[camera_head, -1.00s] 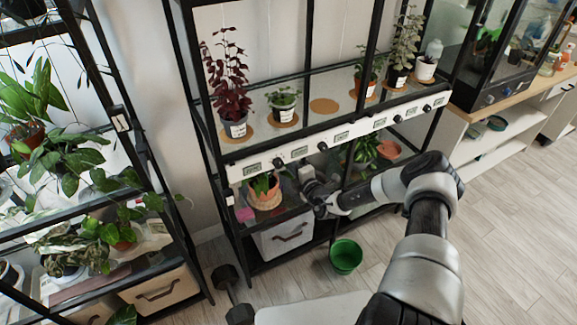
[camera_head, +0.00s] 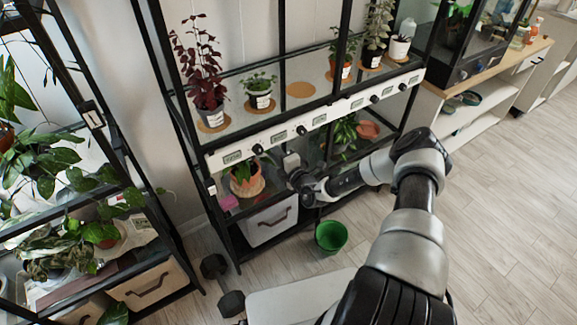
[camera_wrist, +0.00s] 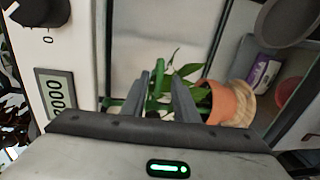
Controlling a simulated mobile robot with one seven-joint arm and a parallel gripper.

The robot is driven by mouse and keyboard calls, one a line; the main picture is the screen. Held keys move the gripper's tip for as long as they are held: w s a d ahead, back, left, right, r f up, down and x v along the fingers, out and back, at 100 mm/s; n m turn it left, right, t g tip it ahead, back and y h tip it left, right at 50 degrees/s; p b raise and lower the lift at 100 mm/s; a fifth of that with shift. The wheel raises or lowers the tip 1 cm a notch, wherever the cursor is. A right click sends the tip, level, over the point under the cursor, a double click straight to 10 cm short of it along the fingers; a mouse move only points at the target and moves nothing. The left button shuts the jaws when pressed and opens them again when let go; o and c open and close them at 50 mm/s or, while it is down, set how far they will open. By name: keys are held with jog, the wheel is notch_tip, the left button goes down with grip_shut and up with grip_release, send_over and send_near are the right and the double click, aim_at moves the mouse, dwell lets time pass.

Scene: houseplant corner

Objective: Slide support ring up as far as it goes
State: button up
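A potted plant in an orange terracotta pot (camera_head: 247,184) stands on the lower shelf at the left, with green leaves above it. In the wrist view the pot (camera_wrist: 229,103) lies on its side in the picture, beyond the fingertips, with leaves (camera_wrist: 189,70) near them. I cannot make out a support ring for certain. A green upright piece (camera_wrist: 152,95) shows between the fingers, but I cannot tell whether it is a ring, stake or leaf. My gripper (camera_head: 291,163) is just right of the plant, below the shelf rail. Its fingers (camera_wrist: 160,82) are apart, with no visible grasp.
A white rail with knobs and displays (camera_head: 317,116) runs just above my gripper. Black rack posts (camera_head: 192,130) stand at the left. A drawer box (camera_head: 268,222) is below the plant. A green bucket (camera_head: 331,236) and dumbbell (camera_head: 222,286) are on the floor.

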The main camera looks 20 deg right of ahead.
jog(key=p+v, duration=0.1)
jog(key=v, duration=1.3)
jog(key=shift+s, duration=0.3)
jog(key=shift+d+r, duration=0.1)
